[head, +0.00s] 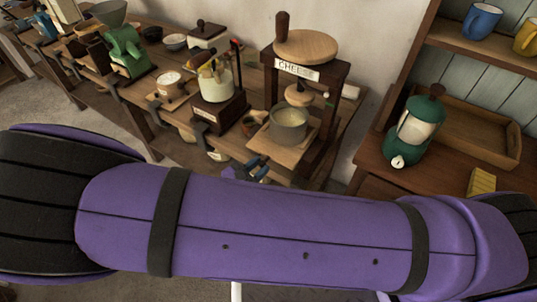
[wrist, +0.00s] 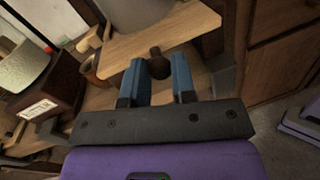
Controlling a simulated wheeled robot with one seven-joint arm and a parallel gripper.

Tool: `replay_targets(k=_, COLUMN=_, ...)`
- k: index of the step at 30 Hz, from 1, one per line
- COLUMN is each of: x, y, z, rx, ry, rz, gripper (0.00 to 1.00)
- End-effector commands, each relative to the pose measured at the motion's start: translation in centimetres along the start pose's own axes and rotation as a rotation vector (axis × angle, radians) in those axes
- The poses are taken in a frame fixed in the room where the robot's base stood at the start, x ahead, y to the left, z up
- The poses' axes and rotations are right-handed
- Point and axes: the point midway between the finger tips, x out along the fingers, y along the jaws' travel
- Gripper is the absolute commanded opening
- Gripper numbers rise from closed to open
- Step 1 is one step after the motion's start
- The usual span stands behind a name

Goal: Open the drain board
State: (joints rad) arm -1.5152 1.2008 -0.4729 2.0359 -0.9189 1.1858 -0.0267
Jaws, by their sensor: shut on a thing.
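The drain board (head: 287,157) is a pale wooden board under a grey pot (head: 289,124) in the wooden press marked CHEESE (head: 338,85). In the wrist view the board (wrist: 122,46) crosses the top, with a dark round knob (wrist: 159,67) at its front edge. My gripper (head: 258,166) is at the board's front edge, low on the press. Its blue fingers (wrist: 158,75) stand on both sides of the knob and are shut on it. The board's rear part is hidden by the pot and frame.
A mixer-like device with a pale jar (head: 216,84) stands left of the press, with a small brown cup (head: 250,126) between them. A cabinet side (wrist: 275,60) is close right of my gripper.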

Motion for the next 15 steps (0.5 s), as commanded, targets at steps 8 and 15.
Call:
replay_targets(k=8, x=-6.3, y=-1.1, z=0.2, rx=0.0, ry=0.004, rz=0.002, gripper=0.0)
replay_targets(k=15, x=-7.1, y=-1.3, z=0.3, rx=0.0, ry=0.001, rz=0.001, gripper=0.0)
